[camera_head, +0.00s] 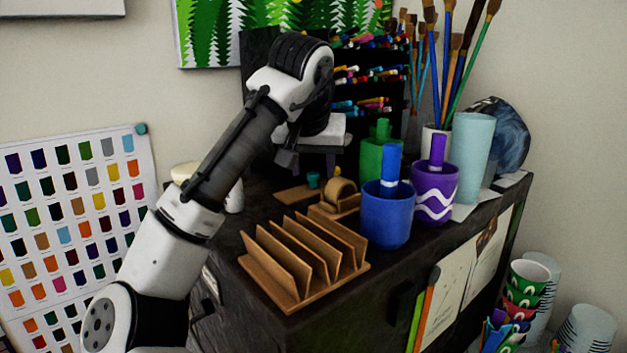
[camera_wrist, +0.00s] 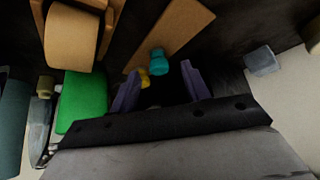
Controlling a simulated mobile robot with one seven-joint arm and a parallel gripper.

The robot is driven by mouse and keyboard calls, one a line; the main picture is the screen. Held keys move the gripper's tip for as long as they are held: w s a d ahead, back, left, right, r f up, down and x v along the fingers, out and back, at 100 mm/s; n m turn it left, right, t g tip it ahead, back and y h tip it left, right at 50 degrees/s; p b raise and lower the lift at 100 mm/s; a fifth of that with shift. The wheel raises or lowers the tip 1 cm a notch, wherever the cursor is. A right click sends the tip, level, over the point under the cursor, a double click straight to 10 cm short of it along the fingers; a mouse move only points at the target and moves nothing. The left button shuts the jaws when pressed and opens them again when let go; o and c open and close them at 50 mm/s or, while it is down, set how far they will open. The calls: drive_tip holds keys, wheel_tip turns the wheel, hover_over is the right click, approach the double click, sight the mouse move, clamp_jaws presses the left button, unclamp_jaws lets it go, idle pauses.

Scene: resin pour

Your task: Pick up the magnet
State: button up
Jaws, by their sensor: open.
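A small teal, pushpin-shaped magnet (camera_head: 313,180) stands on the dark cabinet top, below my gripper. It also shows in the wrist view (camera_wrist: 158,66), in the gap between the fingertips, beside a wooden strip. A small yellow piece of similar size (camera_wrist: 143,78) sits just left of it, partly hidden by the left finger. My gripper (camera_head: 315,163) is open, with its purple fingers (camera_wrist: 159,75) spread to either side of the teal magnet. Nothing is held. I cannot tell how far above the magnet the fingertips are.
A wooden tape holder (camera_head: 338,195) and a slotted wooden rack (camera_head: 270,276) stand in front. A blue cup (camera_head: 388,222), a purple cup (camera_head: 433,205) and a green cup (camera_head: 371,163) stand to the right. A marker rack is behind.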

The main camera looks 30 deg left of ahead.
drive_tip(key=shift+w+a+f, duration=0.15)
drive_tip(key=shift+w+f, duration=0.15)
drive_tip(key=shift+f, duration=0.25)
drive_tip(key=c, duration=1)
drive_tip(key=shift+r, duration=0.1)
